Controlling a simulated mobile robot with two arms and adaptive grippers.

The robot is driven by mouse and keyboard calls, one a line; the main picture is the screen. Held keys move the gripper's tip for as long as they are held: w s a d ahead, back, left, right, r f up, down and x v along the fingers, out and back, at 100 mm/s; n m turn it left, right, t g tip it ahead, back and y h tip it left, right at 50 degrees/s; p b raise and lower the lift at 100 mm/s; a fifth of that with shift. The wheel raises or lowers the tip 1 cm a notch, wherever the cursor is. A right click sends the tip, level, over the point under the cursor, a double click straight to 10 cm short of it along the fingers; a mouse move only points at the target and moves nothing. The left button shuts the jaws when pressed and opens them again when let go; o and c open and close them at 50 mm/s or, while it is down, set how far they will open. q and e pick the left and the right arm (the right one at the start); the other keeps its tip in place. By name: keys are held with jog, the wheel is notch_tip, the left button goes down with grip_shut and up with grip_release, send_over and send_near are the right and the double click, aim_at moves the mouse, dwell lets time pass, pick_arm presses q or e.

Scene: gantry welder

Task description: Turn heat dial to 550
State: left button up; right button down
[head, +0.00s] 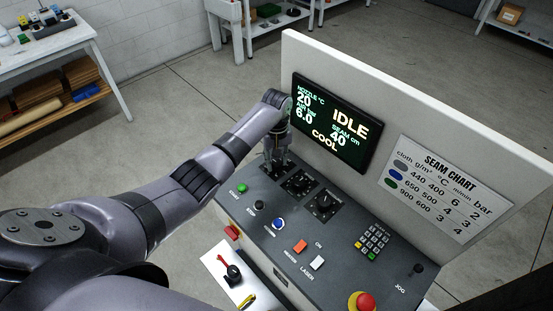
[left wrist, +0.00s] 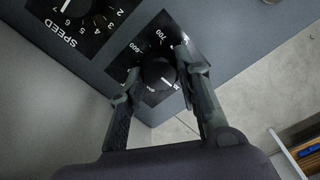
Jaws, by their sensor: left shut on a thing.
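The heat dial (left wrist: 160,74) is a dark round knob on a black scale plate at the panel's left end. In the left wrist view its scale shows 600 and 700; its pointer setting cannot be made out. My left gripper (left wrist: 156,84) is shut on the knob, one finger on each side. In the head view my left gripper (head: 275,164) reaches down onto this dial and mostly hides it. The display (head: 336,121) reads nozzle 20 °C, air 6.0 bar, seam 40 cm, IDLE and COOL. My right gripper is not in view.
The speed dial (head: 298,183) stands right beside the heat dial, with a third dial (head: 323,203) farther right. A green button (head: 243,188), a blue button (head: 279,224), a keypad (head: 372,241) and a red stop button (head: 362,302) are on the panel. The seam chart (head: 436,188) hangs behind.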

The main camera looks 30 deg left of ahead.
pick_arm(q)
jog(key=m, duration=0.3)
jog(key=shift+m, duration=0.4)
jog(key=m, duration=0.4)
jog(key=shift+r+m, duration=0.1)
jog(key=shift+m, duration=0.2)
jog(key=m, duration=0.4)
jog(key=shift+w, duration=0.1)
jog(key=m, duration=1.3)
jog(key=shift+m, duration=0.4)
jog(key=shift+m+b, duration=0.35)
jog(key=shift+m, duration=1.15)
